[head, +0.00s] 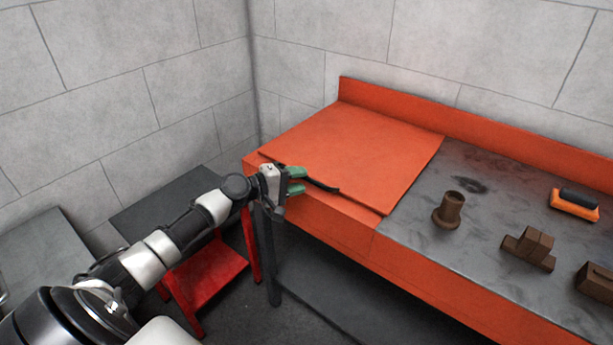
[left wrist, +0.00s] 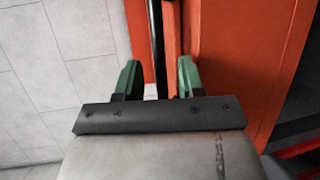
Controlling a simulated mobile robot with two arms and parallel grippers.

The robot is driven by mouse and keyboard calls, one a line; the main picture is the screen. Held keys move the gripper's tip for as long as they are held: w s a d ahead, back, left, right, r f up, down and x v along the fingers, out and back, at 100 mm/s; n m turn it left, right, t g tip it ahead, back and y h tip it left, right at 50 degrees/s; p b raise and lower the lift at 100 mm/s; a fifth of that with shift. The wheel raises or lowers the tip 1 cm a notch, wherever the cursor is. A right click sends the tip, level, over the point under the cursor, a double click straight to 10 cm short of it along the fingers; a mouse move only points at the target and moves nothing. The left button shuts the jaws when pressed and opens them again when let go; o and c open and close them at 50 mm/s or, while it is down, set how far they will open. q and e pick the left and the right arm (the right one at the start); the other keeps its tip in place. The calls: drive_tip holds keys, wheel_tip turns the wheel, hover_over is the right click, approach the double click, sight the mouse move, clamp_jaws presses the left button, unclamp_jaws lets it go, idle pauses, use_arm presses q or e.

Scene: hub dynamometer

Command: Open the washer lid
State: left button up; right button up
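The washer (head: 330,230) is an orange cabinet along the wall. Its flat orange lid (head: 360,135) lies down on the left part of the top. A thin black handle (head: 323,186) runs along the lid's front edge; the left gripper hides part of it. My left gripper (head: 297,180), with green fingers, is at this front edge near the handle. In the left wrist view the fingers (left wrist: 160,80) stand apart, and a black bar (left wrist: 156,45) and an orange edge show between them. I cannot tell whether they touch. My right gripper is not in view.
A dark worktop (head: 455,215) is right of the lid. On it are a brown flanged part (head: 449,210), brown blocks (head: 530,248) and an orange-and-black brush-like item (head: 575,203). A red stand (head: 205,275) with a dark top is at left. Block walls close off the back.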

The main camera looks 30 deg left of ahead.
use_arm(q)
drive_tip(key=shift+x, duration=1.45)
drive_tip(key=shift+c, duration=0.2)
clamp_jaws()
